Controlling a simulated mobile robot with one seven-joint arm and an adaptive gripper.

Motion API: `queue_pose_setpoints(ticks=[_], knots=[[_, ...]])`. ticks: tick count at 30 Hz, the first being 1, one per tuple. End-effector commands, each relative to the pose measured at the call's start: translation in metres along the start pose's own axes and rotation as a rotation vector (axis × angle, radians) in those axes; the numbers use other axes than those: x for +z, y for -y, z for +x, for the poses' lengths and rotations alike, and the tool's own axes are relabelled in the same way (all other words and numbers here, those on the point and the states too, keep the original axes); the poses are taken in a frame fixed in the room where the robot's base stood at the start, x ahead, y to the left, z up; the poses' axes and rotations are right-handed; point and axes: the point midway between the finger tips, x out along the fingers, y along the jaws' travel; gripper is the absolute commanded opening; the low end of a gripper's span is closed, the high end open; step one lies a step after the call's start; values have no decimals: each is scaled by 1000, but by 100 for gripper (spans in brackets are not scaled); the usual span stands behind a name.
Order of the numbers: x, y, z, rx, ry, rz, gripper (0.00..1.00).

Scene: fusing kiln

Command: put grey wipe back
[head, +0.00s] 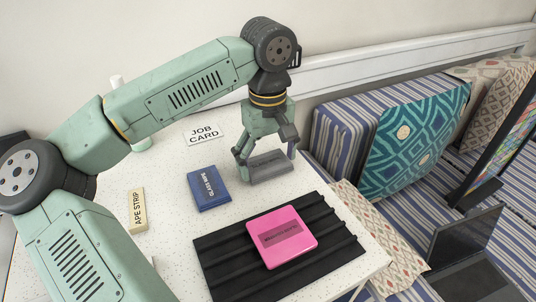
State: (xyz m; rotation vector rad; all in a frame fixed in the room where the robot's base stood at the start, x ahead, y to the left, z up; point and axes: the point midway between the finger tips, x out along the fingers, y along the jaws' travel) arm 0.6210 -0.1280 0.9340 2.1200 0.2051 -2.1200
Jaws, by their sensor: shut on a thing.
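My gripper (266,154) points down over the back right part of the white speckled table (170,240). It is shut on a grey block (268,167), which looks like the grey wipe; its label is too small to read. The block is at or just above the tabletop, and I cannot tell whether it touches. A black ribbed mat (216,268) lies in front of it, with a pink block (281,237) on top. A blue block labelled "glass wipe" (208,188) lies on the table just left of my gripper.
A cream block labelled "tape strip" (138,210) lies at the left, near my arm. A white job card (203,133) is at the back. The table's right edge is close to the gripper, with striped cushioned seating (345,130) and a dark laptop (468,245) beyond.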

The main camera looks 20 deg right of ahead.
Motion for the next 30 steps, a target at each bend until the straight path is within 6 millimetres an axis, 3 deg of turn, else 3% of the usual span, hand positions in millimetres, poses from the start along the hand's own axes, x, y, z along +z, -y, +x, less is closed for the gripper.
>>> queue_pose_setpoints(ticks=[8, 9, 16, 30], knots=[[0, 0, 6, 0, 0, 0, 56], [0, 0, 4, 0, 0, 0, 85], [0, 0, 3, 0, 0, 0, 100], [0, 0, -6, 1, -2, 0, 100]])
